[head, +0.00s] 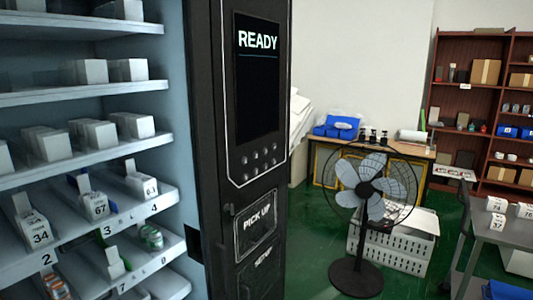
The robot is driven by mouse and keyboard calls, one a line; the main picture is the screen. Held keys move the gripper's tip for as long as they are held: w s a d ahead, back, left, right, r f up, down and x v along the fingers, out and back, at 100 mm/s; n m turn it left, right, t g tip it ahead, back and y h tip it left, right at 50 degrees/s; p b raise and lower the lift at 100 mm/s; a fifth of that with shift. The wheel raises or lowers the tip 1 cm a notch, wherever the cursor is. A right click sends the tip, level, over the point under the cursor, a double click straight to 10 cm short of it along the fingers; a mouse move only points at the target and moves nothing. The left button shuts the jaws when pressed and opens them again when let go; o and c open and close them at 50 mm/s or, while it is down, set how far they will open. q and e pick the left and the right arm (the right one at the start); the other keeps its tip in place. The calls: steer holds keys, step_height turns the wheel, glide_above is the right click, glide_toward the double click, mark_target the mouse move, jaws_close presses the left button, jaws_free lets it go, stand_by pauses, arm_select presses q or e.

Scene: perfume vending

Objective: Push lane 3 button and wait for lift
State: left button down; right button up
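The vending machine fills the left side of the head view. Its dark control panel (240,150) carries a screen (257,85) reading "READY". Below the screen is a small group of round buttons (252,165); their labels are too small to read. The lane 3 label (108,230) is on a shelf edge, between labels 2 and 4. A white box marked 67 (97,208) stands behind label 3. Below the buttons is a panel marked "PICK UP" (255,222), which looks closed. Neither gripper is in view.
Boxes marked 34 (36,236) and 63 (148,189) stand in neighbouring lanes. A black standing fan (369,190) is right of the machine, before a white crate (410,245). A grey table (500,232) with numbered boxes is at right. Green floor shows between.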

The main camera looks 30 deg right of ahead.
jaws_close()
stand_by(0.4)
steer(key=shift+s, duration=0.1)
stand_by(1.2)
